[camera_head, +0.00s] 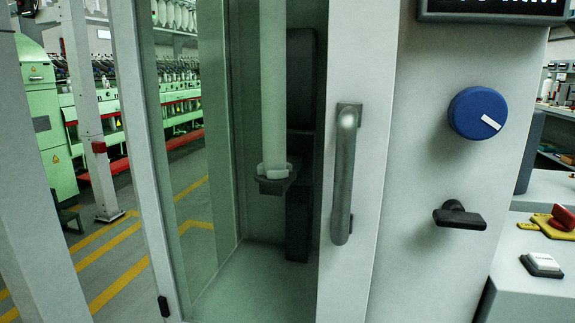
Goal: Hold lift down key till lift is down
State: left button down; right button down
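Neither of my grippers is in view. A small white push key (543,262) on a dark base sits on the light grey ledge at the lower right; its marking is too small to read, so I cannot tell whether it is the lift down key. No part is clearly recognisable as the lift. Behind a glass door (215,150), a pale upright tube (273,90) stands on a dark bracket (275,183) attached to a dark column (300,130).
The door has a grey vertical handle (344,175). The panel carries a blue knob (476,113), a black turn handle (459,216) and a dark display (495,8). A red switch (563,217) on yellow is at right. Green machines (40,110) stand behind at left.

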aim_at(540, 261)
jog(key=z, duration=1.3)
